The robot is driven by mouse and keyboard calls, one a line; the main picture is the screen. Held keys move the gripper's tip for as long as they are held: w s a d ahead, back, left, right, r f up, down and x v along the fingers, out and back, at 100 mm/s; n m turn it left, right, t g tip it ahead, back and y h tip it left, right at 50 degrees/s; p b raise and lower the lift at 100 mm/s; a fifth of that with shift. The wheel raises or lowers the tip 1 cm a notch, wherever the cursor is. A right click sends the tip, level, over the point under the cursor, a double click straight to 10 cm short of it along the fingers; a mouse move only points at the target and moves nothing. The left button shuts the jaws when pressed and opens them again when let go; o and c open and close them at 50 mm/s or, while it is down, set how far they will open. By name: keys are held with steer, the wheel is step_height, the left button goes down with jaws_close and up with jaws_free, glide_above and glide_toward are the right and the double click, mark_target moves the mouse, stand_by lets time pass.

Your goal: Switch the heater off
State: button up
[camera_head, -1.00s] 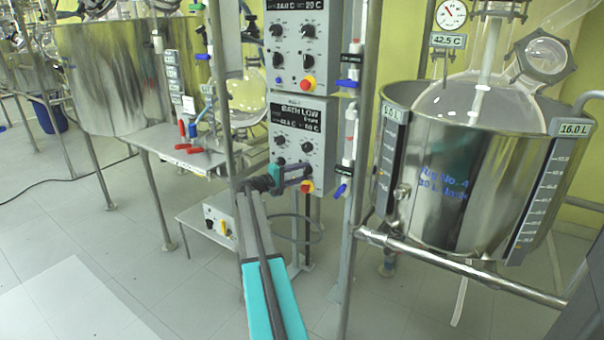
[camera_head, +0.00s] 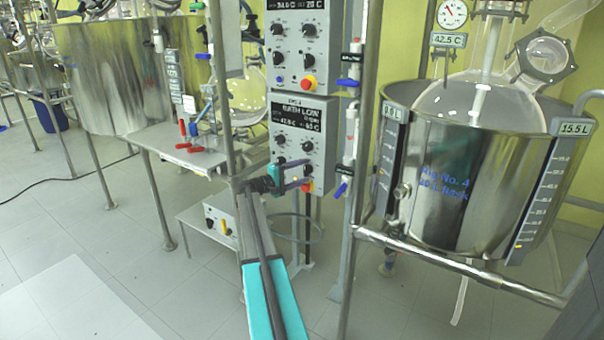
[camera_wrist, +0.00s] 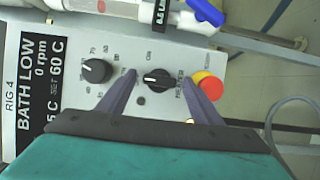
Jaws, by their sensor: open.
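The lower grey control box (camera_head: 300,122) carries a BATH LOW display, black knobs and a red button. My gripper (camera_wrist: 160,80) is open, with one dark finger on each side of the switch knob. I cannot tell whether the fingers touch it. The small lettering around the knob is hard to read. In the head view my gripper (camera_head: 292,180) is at the box's lower part and hides this knob.
A second control box (camera_head: 298,45) is directly above. A clear tube with a blue-handled valve (camera_head: 341,189) runs beside the box, close to a metal post (camera_head: 360,120). A steel bath vessel (camera_head: 465,180) stands right, and a bench with red-handled items (camera_head: 184,146) stands left.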

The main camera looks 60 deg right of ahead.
steer(key=v, duration=1.4)
stand_by(0.5)
